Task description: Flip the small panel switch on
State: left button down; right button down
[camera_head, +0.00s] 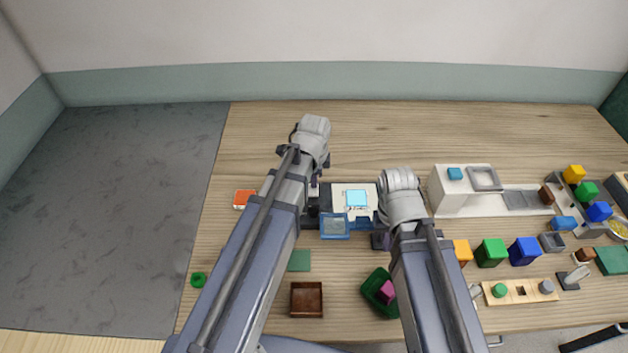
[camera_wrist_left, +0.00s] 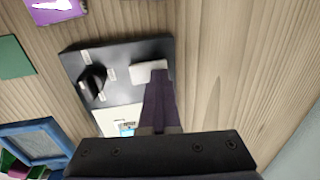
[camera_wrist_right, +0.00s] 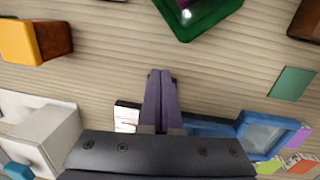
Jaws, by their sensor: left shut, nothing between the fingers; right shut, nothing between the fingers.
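The panel is black on one side, with a dark knob (camera_wrist_left: 93,83) and a small white switch (camera_wrist_left: 147,71). Its other side is white (camera_wrist_left: 118,120) with a lit light-blue screen (camera_head: 356,198). My left gripper (camera_wrist_left: 158,74) is shut and empty, with its fingertips over or at the edge of the white switch; I cannot tell whether they touch it. The fingers partly cover the switch, and its on or off position is unclear. In the head view my left arm hides most of the panel's black side. My right gripper (camera_wrist_right: 160,74) is shut and empty, on the near right side of the panel.
A blue framed tray (camera_head: 335,226) lies just in front of the panel. A green bin (camera_head: 374,303) with a magenta block and a brown box (camera_head: 306,299) stand nearer the front. A white machine (camera_head: 462,190) and coloured blocks fill the right. The table behind is clear.

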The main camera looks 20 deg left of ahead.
pick_arm(q)
jog(key=shift+s, duration=0.1)
pick_arm(e)
jog(key=shift+s, duration=0.1)
pick_arm(q)
jog(key=shift+f, duration=0.1)
jog(key=shift+s+d, duration=0.1)
jog(key=shift+s, duration=0.25)
jog(key=shift+s+d+p, duration=0.15)
jog(key=shift+s+p, duration=0.15)
jog(key=shift+s, duration=0.15)
pick_arm(e)
jog(key=shift+r, duration=0.1)
pick_arm(q)
jog(key=shift+w, duration=0.1)
jog(key=shift+r, duration=0.2)
